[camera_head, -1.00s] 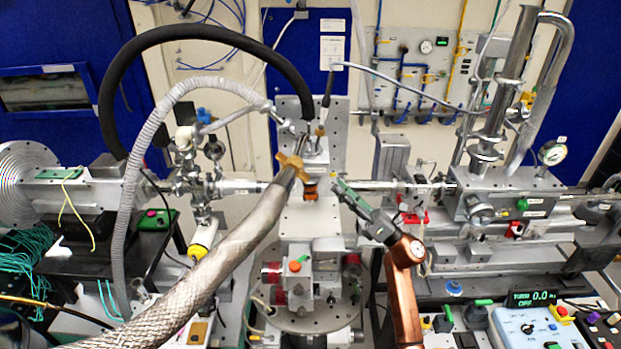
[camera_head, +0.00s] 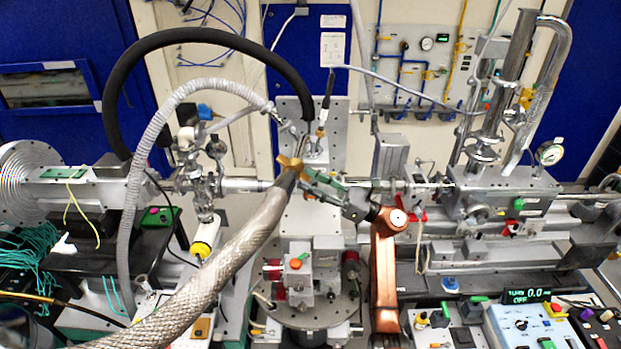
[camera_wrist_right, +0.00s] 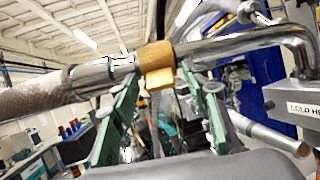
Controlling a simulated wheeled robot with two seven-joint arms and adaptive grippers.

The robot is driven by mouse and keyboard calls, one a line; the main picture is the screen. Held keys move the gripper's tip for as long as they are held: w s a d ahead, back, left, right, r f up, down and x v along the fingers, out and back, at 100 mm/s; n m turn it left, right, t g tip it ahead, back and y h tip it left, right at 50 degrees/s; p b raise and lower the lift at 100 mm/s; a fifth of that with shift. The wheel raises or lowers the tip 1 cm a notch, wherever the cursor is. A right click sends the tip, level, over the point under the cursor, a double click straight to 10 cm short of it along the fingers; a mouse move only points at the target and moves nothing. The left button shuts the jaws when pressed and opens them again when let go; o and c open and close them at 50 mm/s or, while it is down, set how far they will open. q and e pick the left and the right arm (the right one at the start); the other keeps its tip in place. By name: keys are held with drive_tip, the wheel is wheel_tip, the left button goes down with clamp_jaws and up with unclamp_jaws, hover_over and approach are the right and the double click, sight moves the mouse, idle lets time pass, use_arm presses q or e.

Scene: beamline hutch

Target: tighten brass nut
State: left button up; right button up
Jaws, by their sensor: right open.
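The brass nut (camera_head: 287,163) sits at the upper end of a braided metal hose (camera_head: 235,243), near the middle of the head view. It also shows in the right wrist view (camera_wrist_right: 155,58), between the hose's end fitting and a bent metal pipe (camera_wrist_right: 250,42). My right gripper (camera_head: 302,176) has come in from the right and its green fingers are at the nut in the head view. In the right wrist view the fingers (camera_wrist_right: 160,82) are open, one on each side of the nut. I cannot tell whether they touch it. My left gripper is not in view.
A black hose (camera_head: 190,35) and a grey corrugated hose (camera_head: 137,165) arch to the left of the nut. A metal beam pipe (camera_head: 243,186) passes behind the gripper. A gauge block (camera_head: 505,192) stands on the right. Control boxes (camera_head: 530,325) are at the lower right.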

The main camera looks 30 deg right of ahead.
sight(301, 165)
clamp_jaws()
idle(0.6)
drive_tip(key=shift+r, duration=0.15)
drive_tip(key=r+g+h, duration=0.1)
drive_tip(key=r+g+h+p, duration=0.1)
drive_tip(key=shift+s+d+g+h, duration=0.2)
drive_tip(key=shift+d+g+h, duration=0.1)
drive_tip(key=shift+d+g, duration=0.1)
wheel_tip(301, 165, up, 2)
drive_tip(key=g+h+p, duration=0.2)
drive_tip(key=shift+g, duration=0.4)
drive_tip(key=r+g+h+p, duration=0.1)
drive_tip(key=p, duration=0.1)
drive_tip(key=r+g+h+p, duration=0.1)
drive_tip(key=g+p, duration=0.1)
drive_tip(key=p, duration=0.1)
drive_tip(key=w+r+g+h+p, duration=0.1)
drive_tip(key=h+p, duration=0.1)
drive_tip(key=p, duration=0.1)
drive_tip(key=shift+a+n, duration=0.3)
drive_tip(key=shift+w+a+r+g+h+p, duration=0.1)
drive_tip(key=shift+w+a+g+h+p, duration=0.1)
drive_tip(key=shift+g+h+p, duration=0.65)
drive_tip(key=shift+y, duration=0.25)
